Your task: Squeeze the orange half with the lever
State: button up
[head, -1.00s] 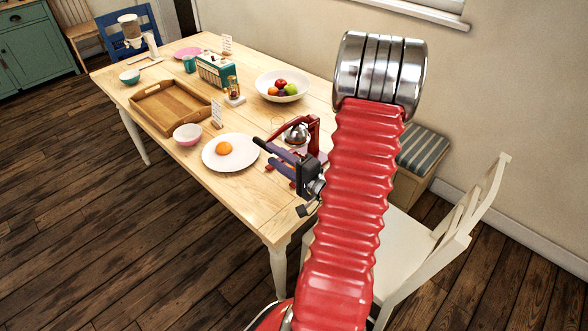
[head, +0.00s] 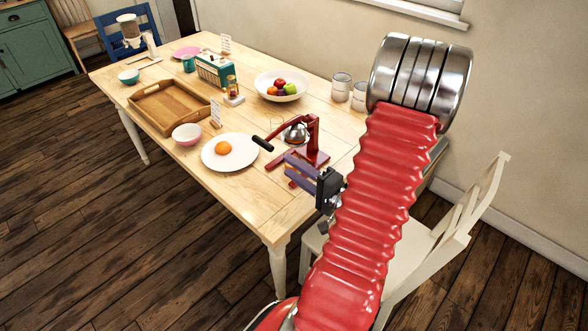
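The red lever press (head: 313,138) stands on the near right part of the table, with a silver dome (head: 295,132) under its arm. The lever's black handle (head: 262,143) points left, toward the white plate (head: 240,158). A round orange piece (head: 223,148) lies on that plate; I cannot tell whether it is cut. My gripper (head: 289,165) has purple fingers, apart and seemingly empty, in front of the press base and right of and below the handle in the picture. They partly hide the base. Whether anything sits under the dome is too small to tell.
A pink bowl (head: 187,134), a wooden tray (head: 146,112), a fruit bowl (head: 296,88), a radio (head: 216,71) and two cans (head: 341,87) stand on the table. A white chair (head: 440,240) is at the right. The table's front corner (head: 262,222) is clear.

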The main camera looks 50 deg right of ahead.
jog(key=shift+w+a, duration=0.15)
jog(key=shift+w, duration=0.05)
jog(key=shift+c, duration=1.4)
jog(key=w+a+r+n+y, duration=0.1)
jog(key=w+r+n+y, duration=0.1)
jog(key=w+a+r+n+y, duration=0.2)
jog(key=w+n, duration=0.1)
jog(key=w+a+r+n+y, duration=0.1)
jog(key=w+r+n+y, duration=0.2)
jog(key=shift+a+r+g, duration=0.1)
jog(key=shift+a+g, duration=0.25)
jog(key=shift+g, duration=0.05)
grip_shut()
jog(key=w+a+r+n+g+y, duration=0.45)
jog(key=n+g, duration=0.25)
jog(key=n, duration=0.2)
jog(key=s+d+r+g+h, duration=0.2)
jog(key=d+r+g+h, duration=0.1)
jog(key=d, duration=0.4)
jog(key=s+d+r+g+h, duration=0.2)
jog(key=d+r+g+h, duration=0.1)
jog(key=d+r+h, duration=0.2)
jog(key=shift+s+d+r+n+g+h, duration=0.15)
jog(key=shift+d+n+g+h, duration=0.3)
jog(key=shift+d, duration=0.4)
